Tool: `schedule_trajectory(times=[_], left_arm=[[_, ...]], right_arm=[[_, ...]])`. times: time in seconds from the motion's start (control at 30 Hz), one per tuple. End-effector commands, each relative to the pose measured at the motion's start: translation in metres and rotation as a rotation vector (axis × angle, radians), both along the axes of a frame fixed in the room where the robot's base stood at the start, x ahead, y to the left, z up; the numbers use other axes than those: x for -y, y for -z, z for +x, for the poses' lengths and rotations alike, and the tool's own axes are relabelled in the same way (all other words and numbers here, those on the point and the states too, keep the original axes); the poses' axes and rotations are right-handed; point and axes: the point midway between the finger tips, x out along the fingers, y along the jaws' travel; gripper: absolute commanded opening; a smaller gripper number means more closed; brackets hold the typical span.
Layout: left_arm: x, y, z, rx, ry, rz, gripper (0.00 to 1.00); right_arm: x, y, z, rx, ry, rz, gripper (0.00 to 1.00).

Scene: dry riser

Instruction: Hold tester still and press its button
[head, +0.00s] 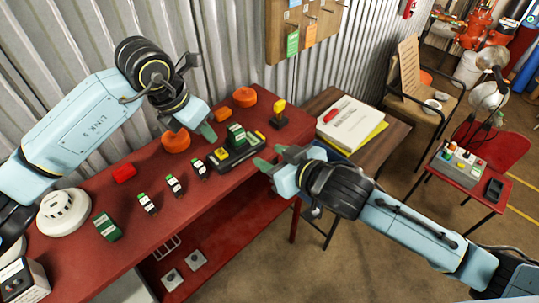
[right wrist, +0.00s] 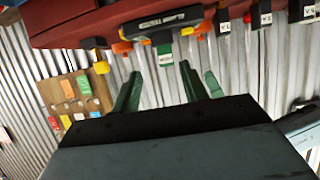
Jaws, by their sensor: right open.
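In the right wrist view the dark device (right wrist: 150,24) shows beyond my fingers, with a white label. My right gripper (head: 271,157) is open and empty at the bench's front edge, just right of the device and apart from it. It also shows in the right wrist view (right wrist: 173,78). My left gripper (head: 207,132) points down behind the device, left of it; its finger gap is hidden.
A yellow-topped black stand (head: 278,116) is at the right end. A wooden side table (head: 385,137) holds papers.

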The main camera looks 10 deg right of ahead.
Motion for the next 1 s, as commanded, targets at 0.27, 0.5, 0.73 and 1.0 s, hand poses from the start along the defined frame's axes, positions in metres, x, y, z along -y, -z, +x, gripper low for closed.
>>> schedule_trajectory(times=[0.27, 0.5, 0.73, 1.0], left_arm=[[0.000, 0.000, 0.000, 0.000, 0.000, 0.000, 0.36], [0.000, 0.000, 0.000, 0.000, 0.000, 0.000, 0.36], [0.000, 0.000, 0.000, 0.000, 0.000, 0.000, 0.36], [0.000, 0.000, 0.000, 0.000, 0.000, 0.000, 0.36]], right_arm=[[-0.017, 0.008, 0.018, -0.003, -0.008, 0.009, 0.44], [-0.038, 0.025, 0.053, -0.002, -0.008, 0.007, 0.44], [-0.055, 0.039, 0.081, -0.003, -0.008, 0.006, 0.44], [-0.066, 0.048, 0.099, -0.001, -0.008, 0.006, 0.44]])
